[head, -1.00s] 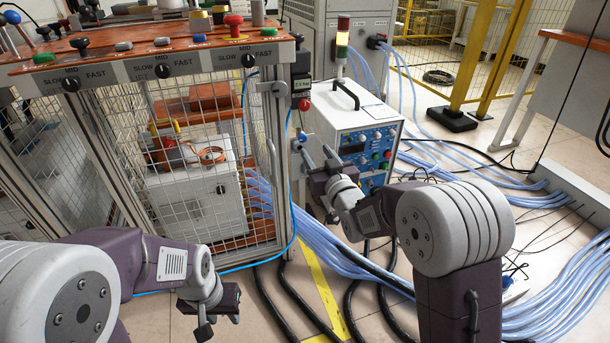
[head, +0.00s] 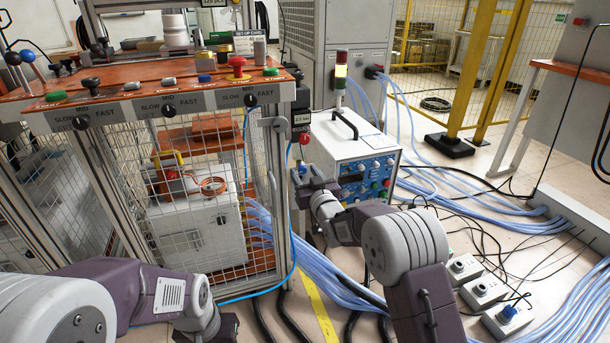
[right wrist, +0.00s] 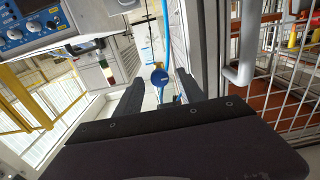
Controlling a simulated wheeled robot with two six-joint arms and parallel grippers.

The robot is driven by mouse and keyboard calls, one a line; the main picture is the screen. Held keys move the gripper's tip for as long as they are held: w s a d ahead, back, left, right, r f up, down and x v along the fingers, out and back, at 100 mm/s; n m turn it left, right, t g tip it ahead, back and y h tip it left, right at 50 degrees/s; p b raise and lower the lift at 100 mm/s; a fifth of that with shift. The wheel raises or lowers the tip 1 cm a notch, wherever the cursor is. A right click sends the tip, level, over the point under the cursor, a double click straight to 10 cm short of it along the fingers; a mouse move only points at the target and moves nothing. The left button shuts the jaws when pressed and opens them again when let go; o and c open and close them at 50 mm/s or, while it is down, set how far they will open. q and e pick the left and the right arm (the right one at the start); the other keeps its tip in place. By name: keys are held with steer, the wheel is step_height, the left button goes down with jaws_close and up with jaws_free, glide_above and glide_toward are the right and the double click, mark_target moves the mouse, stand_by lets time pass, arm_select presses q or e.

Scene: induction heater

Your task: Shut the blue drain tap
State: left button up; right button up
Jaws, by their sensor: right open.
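The blue drain tap (right wrist: 159,76) shows in the right wrist view as a small blue handle beyond and between my fingertips, with a gap on both sides. In the head view the blue tap (head: 302,169) is by the corner post of the caged bench, partly hidden behind my right gripper (head: 306,183). That gripper is open and empty around the line to the tap; I cannot tell how far the fingertips are from it. In the wrist view the right gripper (right wrist: 160,95) spans both dark fingers. My left gripper (head: 222,328) is low at the bottom edge, mostly cut off, away from the tap.
A white heater unit (head: 355,150) with blue panels stands just right of the tap. The mesh cage (head: 205,215) and its post are close on the left. A red knob (head: 304,138) sits above the tap. Light-blue hoses (head: 340,275) and black cables cross the floor.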

jaws_close()
steer(key=shift+m, duration=0.3)
steer(key=m+p, duration=0.2)
steer(key=m, duration=0.1)
steer(key=shift+r+m, duration=0.15)
steer(key=shift+m, duration=0.25)
steer(key=m+p, duration=0.2)
steer(key=m, duration=0.3)
steer(key=shift+d, duration=0.1)
steer(key=m+p, duration=0.1)
steer(key=m, duration=0.3)
steer(key=shift+f, duration=0.2)
steer(key=shift+m, duration=2.2)
steer(key=shift+d+f, duration=0.1)
